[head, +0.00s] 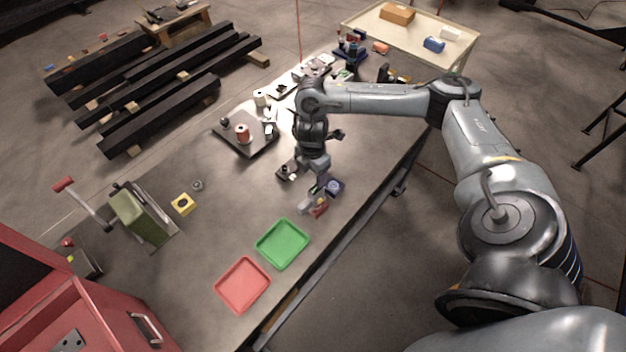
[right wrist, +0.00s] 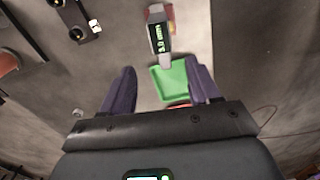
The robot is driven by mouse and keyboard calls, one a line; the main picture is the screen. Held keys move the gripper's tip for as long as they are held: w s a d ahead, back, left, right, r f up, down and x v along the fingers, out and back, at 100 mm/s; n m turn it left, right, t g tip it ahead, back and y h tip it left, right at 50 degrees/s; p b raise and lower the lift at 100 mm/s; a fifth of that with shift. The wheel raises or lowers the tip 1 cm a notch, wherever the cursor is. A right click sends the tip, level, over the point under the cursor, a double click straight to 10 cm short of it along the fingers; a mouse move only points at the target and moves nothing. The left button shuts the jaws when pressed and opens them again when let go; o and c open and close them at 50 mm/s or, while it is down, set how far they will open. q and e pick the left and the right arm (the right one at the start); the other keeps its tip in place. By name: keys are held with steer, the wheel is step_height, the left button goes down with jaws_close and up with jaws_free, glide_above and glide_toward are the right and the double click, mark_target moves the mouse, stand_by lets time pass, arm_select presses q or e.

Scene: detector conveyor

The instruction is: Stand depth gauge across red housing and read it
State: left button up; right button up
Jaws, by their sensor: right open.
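The depth gauge (right wrist: 158,39) shows in the right wrist view as a grey block with a dark display and light green digits, too small to read surely. In the head view a grey piece (head: 305,205), probably this gauge, is beside or over the red housing (head: 319,210). A bit of red (right wrist: 169,12) shows behind the gauge in the wrist view. I cannot tell whether the gauge rests across the housing. My right gripper (head: 320,188) is open, its dark purple fingers apart with nothing between them in the wrist view (right wrist: 161,88). My left gripper is out of view.
A green tray (head: 282,244) and a red tray (head: 242,286) lie nearer the front. A dark plate (head: 245,146) with a red spool is further back. A yellow block (head: 183,204) sits left, with bare table between.

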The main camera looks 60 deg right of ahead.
steer(key=w+a+n+t+y+p, duration=0.1)
steer(key=w+a+t+y, duration=0.15)
steer(key=a, duration=1.45)
steer(key=w+a+t+y+p, duration=0.15)
steer(key=a+t, duration=0.25)
steer(key=a, duration=1.3)
steer(key=s+d+r+m+g+h, duration=0.1)
steer(key=s+d+m+h, duration=0.1)
steer(key=s+d+m, duration=0.2)
steer(key=s+d+m+g+h+b, duration=0.1)
steer(key=s+d+m, duration=0.4)
steer(key=s+m, duration=0.4)
steer(key=s, duration=0.3)
steer(key=shift+d+r+g+h, duration=0.3)
steer(key=shift+r+g+h, duration=0.05)
steer(key=shift+h, duration=0.05)
steer(key=shift+s, duration=0.1)
